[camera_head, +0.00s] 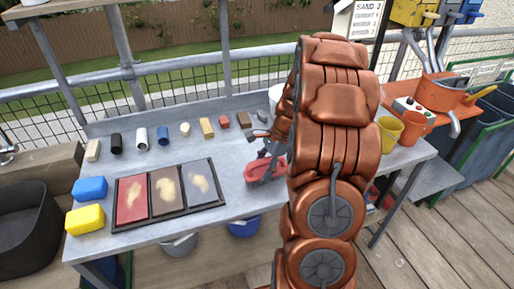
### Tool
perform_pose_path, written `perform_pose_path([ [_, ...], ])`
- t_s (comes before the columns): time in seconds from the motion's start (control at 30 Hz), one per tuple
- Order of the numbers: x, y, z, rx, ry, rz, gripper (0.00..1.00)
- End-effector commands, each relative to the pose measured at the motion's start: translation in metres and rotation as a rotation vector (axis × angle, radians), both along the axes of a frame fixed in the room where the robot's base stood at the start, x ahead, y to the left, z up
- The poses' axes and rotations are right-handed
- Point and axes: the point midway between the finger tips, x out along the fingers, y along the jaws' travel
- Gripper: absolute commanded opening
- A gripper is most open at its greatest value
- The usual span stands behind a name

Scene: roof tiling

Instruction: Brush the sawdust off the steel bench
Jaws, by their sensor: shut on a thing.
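The grey steel bench (262,209) runs along the railing. A dark tray (184,215) on its left half holds three panels: red (127,212), brown (155,204) and grey (209,195). Each panel bears a pale, powdery patch like sawdust (201,184); I see no other clear patch on the bench. My gripper (266,163), partly hidden by my copper arm, is shut on a red object (253,177) right of the tray, low over or touching the bench. I cannot tell whether it is a brush.
A blue block (90,189) and a yellow block (85,219) sit left of the tray. Several small blocks and cylinders line the bench's back. A yellow cup (389,133) and an orange cup (413,127) stand at right. Bare bench lies between tray and gripper.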

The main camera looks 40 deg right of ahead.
Motion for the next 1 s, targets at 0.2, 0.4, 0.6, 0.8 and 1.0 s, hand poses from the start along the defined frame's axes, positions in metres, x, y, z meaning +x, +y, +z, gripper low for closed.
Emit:
perform_pose_path([
  [0.2,0.001,0.018,0.001,0.003,0.002,0.000,0.25],
  [0.4,0.002,0.018,0.030,-0.001,-0.001,0.004,0.25],
  [0.6,0.003,0.021,0.048,0.000,0.001,0.009,0.25],
  [0.8,0.004,0.023,0.066,0.000,0.000,0.013,0.25],
  [1.0,0.005,0.024,0.080,-0.001,0.000,0.017,0.25],
])
